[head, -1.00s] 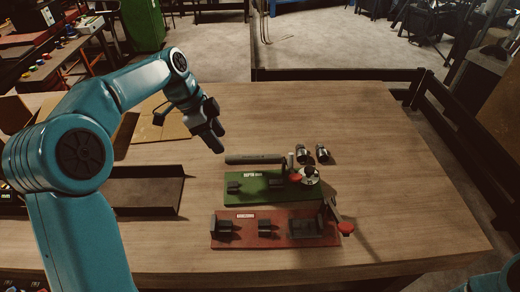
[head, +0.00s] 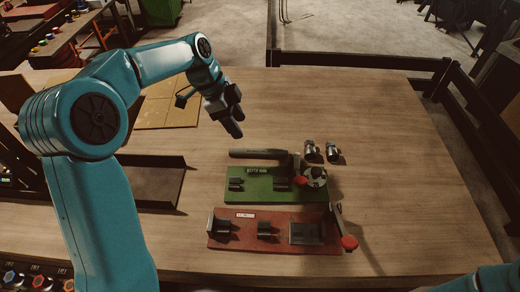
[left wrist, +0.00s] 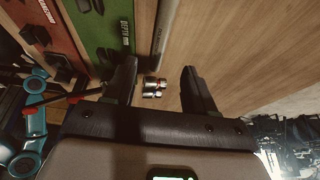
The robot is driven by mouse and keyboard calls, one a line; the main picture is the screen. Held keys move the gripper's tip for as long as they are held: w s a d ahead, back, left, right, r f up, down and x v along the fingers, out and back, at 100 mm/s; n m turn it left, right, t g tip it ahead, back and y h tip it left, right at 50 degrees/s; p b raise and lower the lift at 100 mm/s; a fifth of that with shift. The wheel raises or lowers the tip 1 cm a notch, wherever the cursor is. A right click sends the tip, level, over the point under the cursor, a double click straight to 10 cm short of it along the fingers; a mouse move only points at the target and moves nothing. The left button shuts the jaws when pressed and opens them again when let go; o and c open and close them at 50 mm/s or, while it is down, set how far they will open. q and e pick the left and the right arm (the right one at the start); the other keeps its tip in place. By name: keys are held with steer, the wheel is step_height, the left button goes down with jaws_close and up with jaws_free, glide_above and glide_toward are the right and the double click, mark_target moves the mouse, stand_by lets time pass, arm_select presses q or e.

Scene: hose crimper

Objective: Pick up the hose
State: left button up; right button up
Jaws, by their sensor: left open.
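The hose (head: 258,154) is a dark grey rod lying flat on the table behind the green plate (head: 262,197). It also shows in the left wrist view (left wrist: 166,28), running up to the top edge. My left gripper (head: 233,128) is open and empty, above the table near the hose's left end. In the left wrist view its two dark fingers (left wrist: 157,68) point toward the table, with the hose between their lines and beyond the tips. I see no contact. My right gripper is out of view; only a bit of teal arm shows at the bottom right.
The red plate (head: 255,243) in front has dark blocks and a red-knobbed lever (head: 349,243). A dark tray (head: 150,182) lies left.

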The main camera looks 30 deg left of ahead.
arm_select(q)
glide_toward(257, 150)
steer(key=f, duration=0.2)
steer(key=shift+d+f+p, duration=0.25)
steer(key=shift+f+p, duration=0.05)
steer(key=shift+f, duration=0.05)
steer(key=shift+d+f, duration=0.15)
steer(key=shift+f, duration=0.15)
steer(key=x, duration=0.1)
steer(key=p+x, duration=0.1)
steer(key=x, duration=0.1)
steer(key=p+x, duration=0.1)
steer(key=x, duration=0.1)
steer(key=shift+w+d, duration=0.25)
steer(key=shift+w, duration=0.05)
steer(key=shift+f, duration=0.15)
steer(key=shift+f, duration=0.1)
jaws_close()
